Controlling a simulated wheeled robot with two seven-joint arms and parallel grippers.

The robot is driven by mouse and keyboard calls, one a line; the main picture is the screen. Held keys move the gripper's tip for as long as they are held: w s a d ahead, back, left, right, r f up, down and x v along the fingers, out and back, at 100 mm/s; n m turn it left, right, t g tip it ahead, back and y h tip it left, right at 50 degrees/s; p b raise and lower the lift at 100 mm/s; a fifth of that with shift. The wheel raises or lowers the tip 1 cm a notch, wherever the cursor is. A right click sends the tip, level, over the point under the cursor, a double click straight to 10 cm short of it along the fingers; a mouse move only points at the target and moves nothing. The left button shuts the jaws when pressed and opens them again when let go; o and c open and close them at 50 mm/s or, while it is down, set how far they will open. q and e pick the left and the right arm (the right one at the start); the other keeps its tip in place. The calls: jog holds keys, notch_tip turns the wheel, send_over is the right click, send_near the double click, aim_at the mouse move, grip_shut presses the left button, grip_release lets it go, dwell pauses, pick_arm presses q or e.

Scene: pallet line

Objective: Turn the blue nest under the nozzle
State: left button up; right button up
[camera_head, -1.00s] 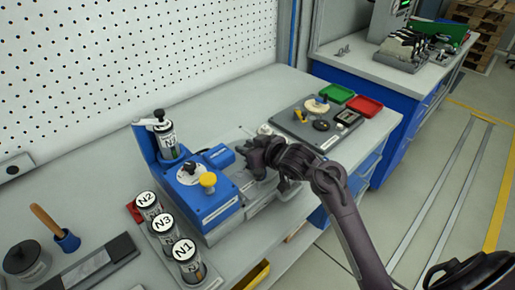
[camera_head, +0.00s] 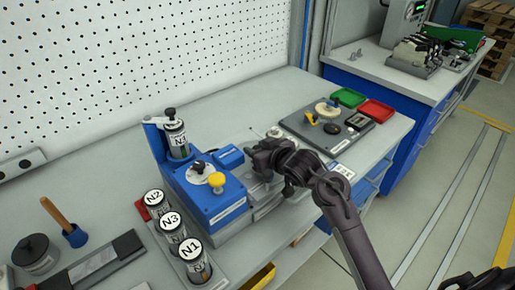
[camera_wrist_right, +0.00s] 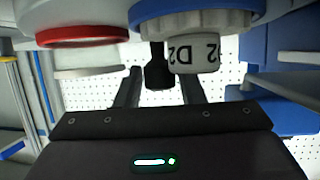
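The blue nest (camera_wrist_right: 190,22) is a blue-rimmed round holder at the top of the right wrist view. A white piece marked D2 (camera_wrist_right: 195,57) shows directly below it in the picture. A red-rimmed nest (camera_wrist_right: 82,36) is to its left. My right gripper (camera_wrist_right: 158,80) has its two fingers apart, close to the blue nest; a dark stub shows between them. Whether the fingers touch anything I cannot tell. In the head view my right gripper (camera_head: 262,162) is beside the blue machine (camera_head: 205,198) and hides the nests. I cannot make out the nozzle. My left gripper is not in view.
The blue machine carries a yellow knob (camera_head: 216,181) and an N1 canister (camera_head: 176,138). Labelled canisters (camera_head: 171,226) stand in a rack in front. A grey plate (camera_head: 296,122) with small parts and green (camera_head: 348,97) and red (camera_head: 377,110) trays lies behind the gripper.

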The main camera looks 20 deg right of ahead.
aim_at(258, 147)
jog(key=shift+o, duration=1.1)
notch_tip(258, 147, up, 20)
jog(key=p, duration=0.5)
